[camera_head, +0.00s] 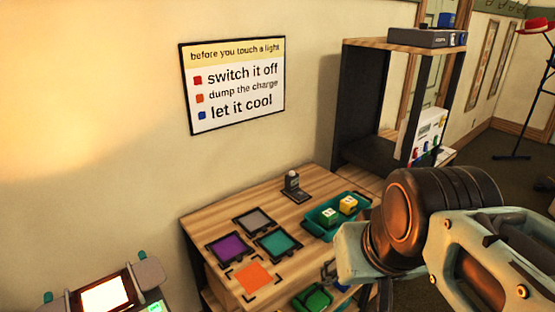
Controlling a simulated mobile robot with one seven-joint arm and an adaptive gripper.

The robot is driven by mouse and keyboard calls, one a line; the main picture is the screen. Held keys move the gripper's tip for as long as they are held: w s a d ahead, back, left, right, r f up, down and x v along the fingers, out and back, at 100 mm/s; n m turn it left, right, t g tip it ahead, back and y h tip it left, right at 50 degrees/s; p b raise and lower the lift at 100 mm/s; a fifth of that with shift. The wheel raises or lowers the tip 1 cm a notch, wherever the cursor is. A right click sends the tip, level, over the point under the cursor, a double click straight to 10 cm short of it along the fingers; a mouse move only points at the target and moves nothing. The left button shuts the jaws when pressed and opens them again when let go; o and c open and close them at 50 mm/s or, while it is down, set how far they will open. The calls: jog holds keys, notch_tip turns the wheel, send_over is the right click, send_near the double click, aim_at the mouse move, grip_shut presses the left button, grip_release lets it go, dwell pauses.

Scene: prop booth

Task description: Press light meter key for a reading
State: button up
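A small dark grey device with a white dome on top (291,184) stands upright on a dark base at the back of the wooden table (205,213). It looks like the light meter, but its key is too small to make out. My arm reaches in from the right edge, and its pale and black links cover the table's right front. A small dark part at the arm's end, seemingly my gripper (328,271), shows low beside the table's front right, well apart from the device. Its fingers are mostly hidden.
Grey, purple and teal framed squares (278,243) and an orange square (254,277) lie on the table. A shelf (365,90) stands behind right. A glowing panel (105,294) is lower left.

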grip_shut()
dwell(1.3)
